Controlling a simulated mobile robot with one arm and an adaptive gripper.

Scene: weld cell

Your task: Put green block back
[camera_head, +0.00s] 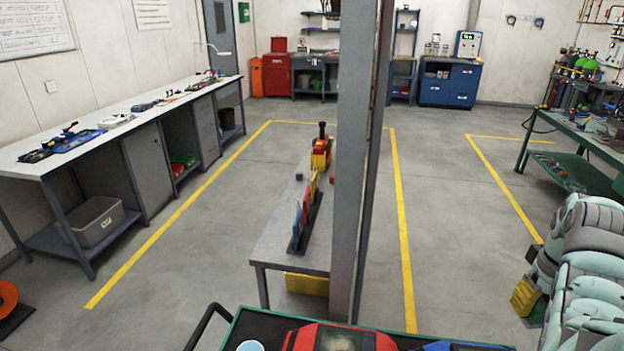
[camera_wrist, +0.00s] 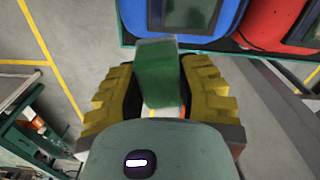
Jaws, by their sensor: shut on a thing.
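A green block (camera_wrist: 160,82) shows in the wrist view between the two yellow, toothed fingers of my gripper (camera_wrist: 158,68). The fingers are shut on it from left and right. In the head view my gripper (camera_head: 525,296) is low at the right edge, with yellow finger parts showing. I cannot make out the block clearly there. In the wrist view the block's far end overlaps the edge of a tray in the picture; I cannot tell the height between them.
A green-rimmed tray (camera_head: 237,322) at the bottom of the head view bears a red item (camera_head: 306,340) and a blue item (camera_head: 455,347). A grey post (camera_head: 352,150) hides part of a small table (camera_head: 275,245). A long workbench (camera_head: 30,167) stands left, a green bench (camera_head: 560,122) right.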

